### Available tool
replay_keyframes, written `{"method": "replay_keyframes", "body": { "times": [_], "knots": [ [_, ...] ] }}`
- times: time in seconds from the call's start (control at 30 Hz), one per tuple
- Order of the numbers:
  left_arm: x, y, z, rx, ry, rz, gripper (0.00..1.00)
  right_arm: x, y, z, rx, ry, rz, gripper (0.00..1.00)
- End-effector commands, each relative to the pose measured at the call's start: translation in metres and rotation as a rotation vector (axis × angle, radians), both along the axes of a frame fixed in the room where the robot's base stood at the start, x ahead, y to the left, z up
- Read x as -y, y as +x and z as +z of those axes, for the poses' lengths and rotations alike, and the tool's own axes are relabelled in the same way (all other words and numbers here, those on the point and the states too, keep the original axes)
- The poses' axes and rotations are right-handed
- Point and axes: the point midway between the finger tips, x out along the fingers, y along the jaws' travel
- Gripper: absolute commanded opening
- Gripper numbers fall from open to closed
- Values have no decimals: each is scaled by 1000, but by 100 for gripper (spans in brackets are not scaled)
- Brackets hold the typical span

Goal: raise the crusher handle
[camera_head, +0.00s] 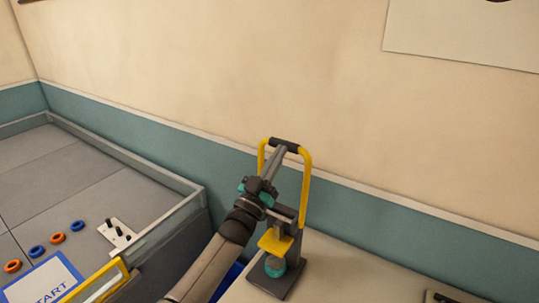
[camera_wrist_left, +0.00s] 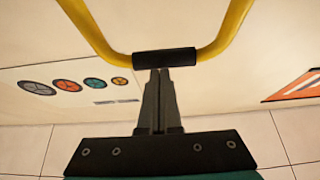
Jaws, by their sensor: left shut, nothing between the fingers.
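The crusher (camera_head: 300,215) stands on a pale table against the wall, with a grey post, a yellow press plate (camera_head: 276,241) and a dark base. A teal round piece (camera_head: 275,266) sits on the base under the plate. The crusher handle (camera_head: 306,180) is a yellow U-shaped bar standing upright, with its black grip (camera_head: 285,145) at the top. My left gripper (camera_head: 279,152) is shut and empty, its fingertips at the underside of the grip. In the left wrist view, the closed fingers (camera_wrist_left: 160,72) meet the middle of the black grip (camera_wrist_left: 164,62); contact cannot be told for certain.
A grey walled arena (camera_head: 60,185) with orange and blue rings, a white block with black pegs (camera_head: 118,233) and a START mat (camera_head: 45,282) lies to the left. A dark item (camera_head: 450,298) shows at the bottom right. The tabletop (camera_head: 370,280) right of the crusher is mostly clear.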

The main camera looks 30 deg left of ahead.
Motion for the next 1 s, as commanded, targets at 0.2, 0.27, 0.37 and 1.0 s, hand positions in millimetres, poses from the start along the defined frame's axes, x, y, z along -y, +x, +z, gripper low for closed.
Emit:
{"method": "replay_keyframes", "body": {
  "times": [0.2, 0.27, 0.37, 1.0],
  "knots": [
    [2, 17, 2, -75, 6, -1, 0, 0, 0, 13, -1, 0, 0, 50],
    [2, 20, 2, -87, 7, 0, 0, 0, 0, 14, -1, 0, 0, 50],
    [2, 23, 1, -99, 8, 0, 0, 0, 0, 16, -1, 0, 0, 50],
    [2, 24, 7, -100, 8, 0, 0, 0, -1, 20, -1, 0, 0, 50]
  ]
}}
